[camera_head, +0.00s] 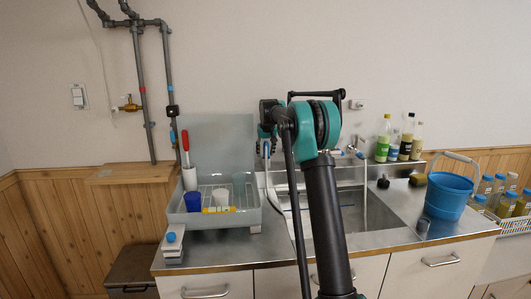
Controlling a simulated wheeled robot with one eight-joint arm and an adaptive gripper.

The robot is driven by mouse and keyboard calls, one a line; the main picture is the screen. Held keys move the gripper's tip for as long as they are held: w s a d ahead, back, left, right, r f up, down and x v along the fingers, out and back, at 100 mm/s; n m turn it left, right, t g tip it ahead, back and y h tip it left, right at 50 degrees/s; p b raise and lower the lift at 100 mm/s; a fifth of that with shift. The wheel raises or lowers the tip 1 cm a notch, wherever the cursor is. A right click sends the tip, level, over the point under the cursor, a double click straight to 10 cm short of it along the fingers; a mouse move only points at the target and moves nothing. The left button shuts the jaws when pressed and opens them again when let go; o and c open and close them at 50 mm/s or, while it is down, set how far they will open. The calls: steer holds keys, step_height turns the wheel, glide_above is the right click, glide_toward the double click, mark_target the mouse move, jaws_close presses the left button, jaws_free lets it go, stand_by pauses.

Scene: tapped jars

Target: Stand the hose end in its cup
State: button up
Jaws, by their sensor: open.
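My gripper (264,143) is partly in view left of my arm's big teal joint, above the left edge of the sink. It is small and dark, and its fingers are hard to make out. A thin pale line, perhaps the hose (268,187), runs down below it along the left side of the sink. I cannot make out the hose end or whether it touches the gripper. A small grey metal cup (423,224) stands on the counter in front of the blue bucket; I cannot tell whether it is the hose's cup. My arm hides part of the sink.
A dish rack (246,221) with a blue cup (192,201) and a white cup (221,197) stands left of the sink (370,215). The blue bucket (448,197) stands at right. Several bottles (406,142) line the back. The right front counter has some free room.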

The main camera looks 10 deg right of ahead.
stand_by(0.4)
steer(key=v, duration=0.8)
stand_by(1.5)
